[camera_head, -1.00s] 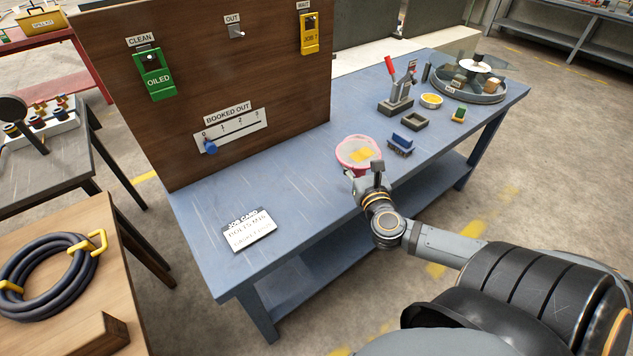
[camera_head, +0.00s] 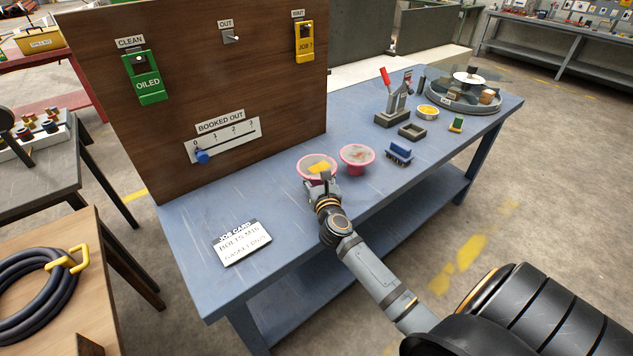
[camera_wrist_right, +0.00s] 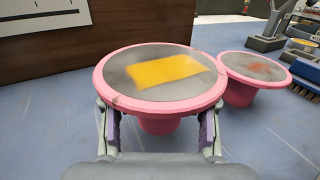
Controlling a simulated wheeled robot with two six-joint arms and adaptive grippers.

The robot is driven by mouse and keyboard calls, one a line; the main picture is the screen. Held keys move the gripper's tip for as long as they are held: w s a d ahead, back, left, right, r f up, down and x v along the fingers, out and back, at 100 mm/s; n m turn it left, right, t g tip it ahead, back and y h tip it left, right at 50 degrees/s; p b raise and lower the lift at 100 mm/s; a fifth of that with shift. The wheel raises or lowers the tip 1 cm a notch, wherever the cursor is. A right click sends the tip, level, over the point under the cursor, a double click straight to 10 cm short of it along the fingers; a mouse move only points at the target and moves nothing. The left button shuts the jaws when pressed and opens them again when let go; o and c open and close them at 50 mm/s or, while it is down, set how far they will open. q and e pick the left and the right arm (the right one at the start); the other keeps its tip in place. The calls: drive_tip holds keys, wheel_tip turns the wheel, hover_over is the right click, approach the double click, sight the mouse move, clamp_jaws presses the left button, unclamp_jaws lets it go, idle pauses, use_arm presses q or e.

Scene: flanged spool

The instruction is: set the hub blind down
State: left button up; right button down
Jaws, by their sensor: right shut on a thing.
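One pink flanged piece, taken as the hub blind (camera_head: 318,167), has a grey top face with a yellow patch. My right gripper (camera_head: 323,183) is shut on it from the front. In the right wrist view, the hub blind (camera_wrist_right: 118,85) sits between the two fingers (camera_wrist_right: 160,124), under its wide flange, with its face upward. I cannot tell whether its lower end touches the bench. A second pink flanged piece (camera_head: 357,155), with a reddish mark on its grey face, stands upright just to the right; it also shows in the wrist view (camera_wrist_right: 240,88). My left gripper is out of view.
The blue bench (camera_head: 290,225) is clear left of the hub blind, up to the job card (camera_head: 241,242). The wooden board (camera_head: 200,70) rises behind. A blue brush (camera_head: 399,152), a dark square tray (camera_head: 412,131) and a toggle clamp (camera_head: 393,115) stand to the right.

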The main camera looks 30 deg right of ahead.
drive_tip(key=f+b, duration=0.1)
drive_tip(key=f, duration=0.2)
drive_tip(key=shift+w+f, duration=0.1)
drive_tip(key=shift+w, duration=0.1)
drive_tip(key=c, duration=0.6)
unclamp_jaws()
drive_tip(key=shift+s+f, duration=0.15)
drive_tip(key=shift+f, duration=0.05)
drive_tip(key=shift+s+a+r, duration=0.1)
drive_tip(key=shift+r, duration=0.05)
drive_tip(key=b+v, duration=0.1)
drive_tip(key=v, duration=1)
drive_tip(key=shift+s+a, duration=0.15)
drive_tip(key=shift+s, duration=0.25)
